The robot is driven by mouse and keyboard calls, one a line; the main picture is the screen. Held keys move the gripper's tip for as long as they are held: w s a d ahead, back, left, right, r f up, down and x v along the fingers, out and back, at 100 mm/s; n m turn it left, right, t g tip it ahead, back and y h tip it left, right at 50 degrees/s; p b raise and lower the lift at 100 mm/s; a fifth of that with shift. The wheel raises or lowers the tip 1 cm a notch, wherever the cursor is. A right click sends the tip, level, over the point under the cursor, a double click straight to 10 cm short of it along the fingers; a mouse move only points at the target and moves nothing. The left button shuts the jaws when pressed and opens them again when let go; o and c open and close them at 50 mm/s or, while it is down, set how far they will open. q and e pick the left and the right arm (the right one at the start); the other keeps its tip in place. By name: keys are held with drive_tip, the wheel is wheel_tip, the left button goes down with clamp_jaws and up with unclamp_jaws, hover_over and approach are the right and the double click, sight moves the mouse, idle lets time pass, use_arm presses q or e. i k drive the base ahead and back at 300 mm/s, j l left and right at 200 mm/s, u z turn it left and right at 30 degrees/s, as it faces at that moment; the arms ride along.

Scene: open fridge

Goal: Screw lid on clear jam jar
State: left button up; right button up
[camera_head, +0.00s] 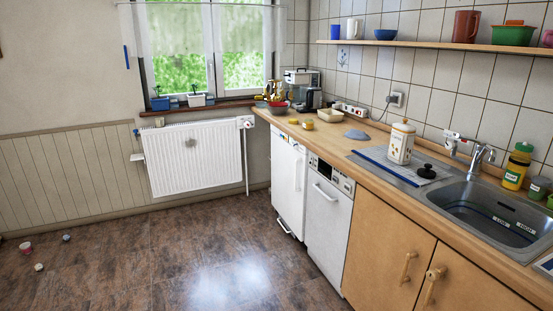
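I cannot make out a clear jam jar or its lid for certain in the head view. Two small yellow items, a nearer one (308,125) and a farther one (293,121), sit apart on the wooden counter (338,146); they are too small to identify. A flat blue-grey round piece (356,134) lies to their right. A white lidded canister (401,142) stands upright by the sink. Neither of my grippers is in view.
The sink (485,212) is at the right, with a black knobbed object (427,172) beside it. A tan dish (330,115) and a coffee maker (303,86) stand farther back. White appliances (328,215) front the counter. Small items lie on the left floor (160,262), which is otherwise mostly clear.

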sight(309, 124)
drive_tip(key=i, duration=4.2)
drive_tip(key=u, duration=0.5)
